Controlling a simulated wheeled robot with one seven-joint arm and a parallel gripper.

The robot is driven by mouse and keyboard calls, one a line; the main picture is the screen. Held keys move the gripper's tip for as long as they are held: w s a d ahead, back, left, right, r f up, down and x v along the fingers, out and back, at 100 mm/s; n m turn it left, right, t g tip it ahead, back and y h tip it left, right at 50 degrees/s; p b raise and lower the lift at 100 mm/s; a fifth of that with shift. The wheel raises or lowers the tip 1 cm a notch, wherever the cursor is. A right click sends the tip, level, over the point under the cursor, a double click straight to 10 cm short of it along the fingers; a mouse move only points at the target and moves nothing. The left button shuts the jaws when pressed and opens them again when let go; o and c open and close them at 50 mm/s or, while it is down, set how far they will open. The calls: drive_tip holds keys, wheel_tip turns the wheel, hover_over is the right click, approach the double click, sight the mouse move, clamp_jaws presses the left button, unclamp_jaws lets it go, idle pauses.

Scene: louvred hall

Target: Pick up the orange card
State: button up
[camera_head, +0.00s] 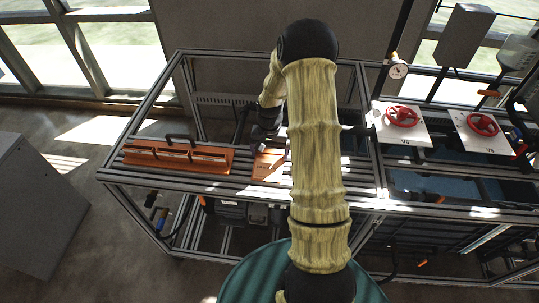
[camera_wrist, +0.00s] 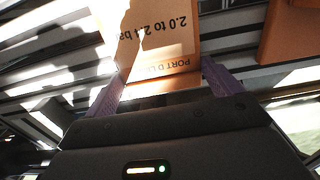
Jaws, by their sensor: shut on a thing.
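The orange card (camera_head: 268,166) is at the slatted bench top, just right of the long orange holder. In the wrist view the card (camera_wrist: 160,40) carries dark printed text, including "2.0 to 2.4 ba", seen upside down. My gripper (camera_wrist: 162,84) has its two purple fingers at the card's left and right edges and is shut on it. In the head view my gripper (camera_head: 267,145) is at the card's upper edge, partly hidden by my arm. I cannot tell whether the card touches the bench.
A long orange holder (camera_head: 165,153) with dark slots and a black handle lies on the bench to the left. White panels with red handwheels (camera_head: 402,117) (camera_head: 483,125) stand at the right, with a gauge (camera_head: 398,71) above. A grey cabinet (camera_head: 35,205) stands at the far left.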

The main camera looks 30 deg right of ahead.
sight(270, 156)
wheel_tip(270, 156, up, 9)
drive_tip(key=b, duration=0.1)
drive_tip(key=shift+r+b, duration=0.2)
drive_tip(key=shift+b, duration=0.2)
drive_tip(key=shift+s, duration=0.1)
idle(0.4)
